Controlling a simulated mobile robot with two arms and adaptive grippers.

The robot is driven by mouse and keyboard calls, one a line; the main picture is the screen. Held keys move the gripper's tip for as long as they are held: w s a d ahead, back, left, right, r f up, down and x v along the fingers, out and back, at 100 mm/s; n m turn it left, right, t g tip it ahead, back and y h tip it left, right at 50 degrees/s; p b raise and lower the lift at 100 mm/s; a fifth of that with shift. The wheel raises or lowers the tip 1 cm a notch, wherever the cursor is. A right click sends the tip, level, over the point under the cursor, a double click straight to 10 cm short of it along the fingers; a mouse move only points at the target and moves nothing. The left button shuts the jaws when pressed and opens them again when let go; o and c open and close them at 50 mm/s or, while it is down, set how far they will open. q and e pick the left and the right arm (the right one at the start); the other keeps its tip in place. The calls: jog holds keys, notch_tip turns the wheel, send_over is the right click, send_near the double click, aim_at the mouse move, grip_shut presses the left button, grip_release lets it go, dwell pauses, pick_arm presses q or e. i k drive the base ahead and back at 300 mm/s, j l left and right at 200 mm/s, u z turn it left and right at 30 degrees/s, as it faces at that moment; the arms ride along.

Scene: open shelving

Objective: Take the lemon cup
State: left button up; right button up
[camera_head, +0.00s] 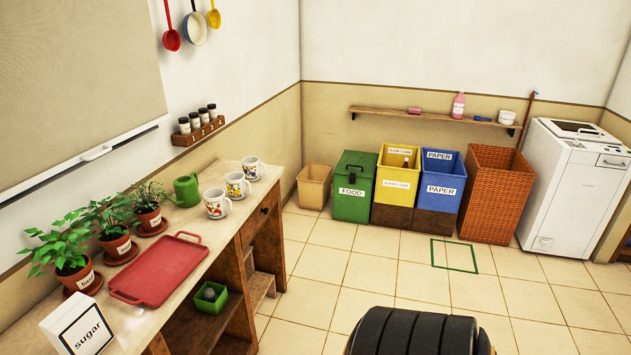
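Three white patterned mugs stand upright in a row near the back end of the counter. The nearest mug (217,203) has red and orange marks. The middle mug (237,185) has yellow and dark marks. The farthest mug (252,168) has yellow and blue marks. The prints are too small to tell which one is the lemon cup. Neither of my grippers is in view.
The mugs share the counter (233,222) with a red tray (160,270), a green watering can (186,190), potted herbs (120,243) and a sugar box (80,328). A spice rack (198,130) hangs above. Bins (396,184) line the back wall. The tiled floor (330,265) right of the counter is open.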

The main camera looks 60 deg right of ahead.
aim_at(235, 183)
jog(key=z, duration=1.6)
jog(key=i+l, duration=0.3)
